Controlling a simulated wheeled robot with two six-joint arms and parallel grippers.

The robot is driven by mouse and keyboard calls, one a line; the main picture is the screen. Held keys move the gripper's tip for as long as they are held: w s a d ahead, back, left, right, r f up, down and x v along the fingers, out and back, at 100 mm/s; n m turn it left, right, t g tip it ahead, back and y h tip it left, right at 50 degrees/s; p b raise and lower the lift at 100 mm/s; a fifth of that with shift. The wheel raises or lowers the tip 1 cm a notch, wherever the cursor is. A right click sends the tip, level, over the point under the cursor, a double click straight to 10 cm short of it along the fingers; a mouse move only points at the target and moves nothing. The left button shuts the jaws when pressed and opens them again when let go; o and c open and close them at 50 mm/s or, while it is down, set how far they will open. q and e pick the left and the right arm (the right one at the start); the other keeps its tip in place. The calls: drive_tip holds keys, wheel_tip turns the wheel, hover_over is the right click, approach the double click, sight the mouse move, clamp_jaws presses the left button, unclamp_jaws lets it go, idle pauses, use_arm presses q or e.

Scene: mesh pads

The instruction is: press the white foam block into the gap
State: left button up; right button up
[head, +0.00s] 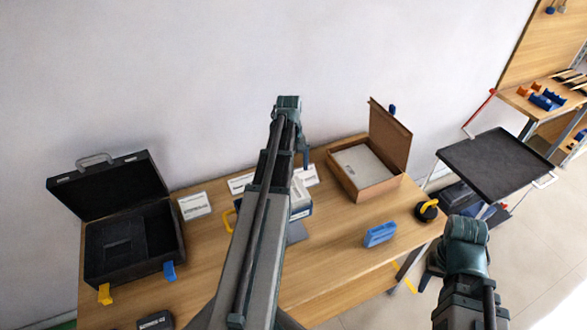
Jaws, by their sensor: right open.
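An open cardboard box (337,172) stands at the back right of the table, its lid raised. A flat white piece (363,163) lies inside it; I cannot tell whether this is the foam block, and no gap shows clearly. A white and dark box (300,203) is partly hidden behind my left arm in the middle. My right gripper (429,279) is at the lower right, off the table's right edge, small and dark. It is open and well apart from the cardboard box.
An open black case (92,253) stands at the left of the table (330,270). A blue object (380,235) and a black and yellow round object (428,211) lie at the right. Label cards (195,206) stand at the back. A dark tray stand (495,165) is farther right.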

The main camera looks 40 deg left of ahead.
use_arm(q)
drive_tip(key=r+p, duration=0.1)
drive_tip(key=r, duration=0.1)
drive_tip(key=r+p, duration=0.2)
drive_tip(key=shift+w+a, duration=0.1)
drive_tip(key=shift+a, duration=0.1)
idle(0.5)
drive_tip(key=d+f+m+y+b, duration=0.1)
drive_tip(key=d+f+m+b, duration=0.25)
drive_tip(key=d, duration=0.75)
drive_tip(key=d+f+m+b, duration=0.2)
drive_tip(key=d+m, duration=0.2)
drive_tip(key=d, duration=0.7)
drive_tip(key=s+d+f+m+b, duration=0.2)
drive_tip(key=s+d+m, duration=0.2)
drive_tip(key=d, duration=0.5)
drive_tip(key=s+d+f+m+y+b, duration=0.1)
drive_tip(key=s+d+f+m+b, duration=0.2)
drive_tip(key=d, duration=0.6)
drive_tip(key=s+m, duration=0.2)
drive_tip(key=s, duration=0.1)
drive_tip(key=shift+s+f, duration=0.15)
drive_tip(key=shift+s, duration=0.15)
